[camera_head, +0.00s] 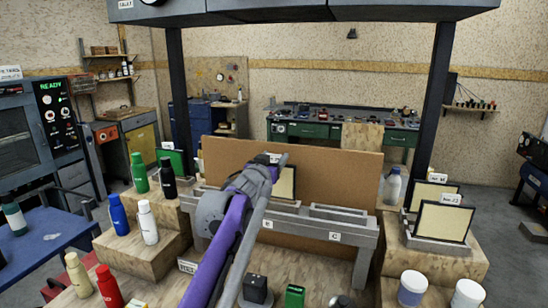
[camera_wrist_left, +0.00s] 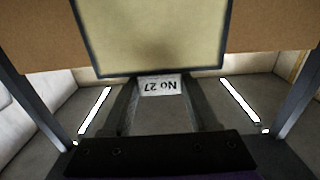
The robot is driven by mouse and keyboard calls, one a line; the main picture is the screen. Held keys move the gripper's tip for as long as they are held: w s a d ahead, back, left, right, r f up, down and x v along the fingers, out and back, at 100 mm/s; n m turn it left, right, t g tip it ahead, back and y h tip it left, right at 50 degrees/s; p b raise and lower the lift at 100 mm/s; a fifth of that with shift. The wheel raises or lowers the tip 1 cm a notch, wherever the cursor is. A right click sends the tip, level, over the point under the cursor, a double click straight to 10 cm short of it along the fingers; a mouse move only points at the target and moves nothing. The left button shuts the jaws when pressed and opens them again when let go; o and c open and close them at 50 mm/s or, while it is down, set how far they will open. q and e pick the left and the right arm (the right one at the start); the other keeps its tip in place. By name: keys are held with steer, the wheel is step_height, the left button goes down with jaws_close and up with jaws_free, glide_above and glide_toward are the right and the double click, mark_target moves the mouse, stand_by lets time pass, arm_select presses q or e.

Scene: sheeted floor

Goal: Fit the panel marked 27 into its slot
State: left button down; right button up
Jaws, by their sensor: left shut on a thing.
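The panel marked 27 is a cream plate with a thin dark frame. In the left wrist view the panel (camera_wrist_left: 150,35) and its white "No 27" tag (camera_wrist_left: 160,86) show upside down, with the tag between the fingers. My left gripper (camera_wrist_left: 158,88) is shut on it at the tag. In the head view my left gripper (camera_head: 275,163) is at the middle, and the panel (camera_head: 287,183) shows partly behind it, in front of a brown board. A grey slotted rack (camera_head: 305,222) with tags B and C is below; the arm hides its left part. My right gripper is not in view.
A brown upright board (camera_head: 335,170) stands behind the rack. Two framed cream panels (camera_head: 443,222) stand in holders on the right step. Bottles (camera_head: 147,222) stand on the left steps. White jars (camera_head: 412,288) are at front right. Dark posts flank the bench.

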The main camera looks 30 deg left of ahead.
arm_select(q)
steer(key=shift+f, duration=0.3)
steer(key=shift+c, duration=0.4)
jaws_free()
steer(key=shift+s, duration=0.15)
steer(key=v, duration=1)
steer(key=shift+s+b, duration=0.3)
steer(key=shift+b, duration=0.05)
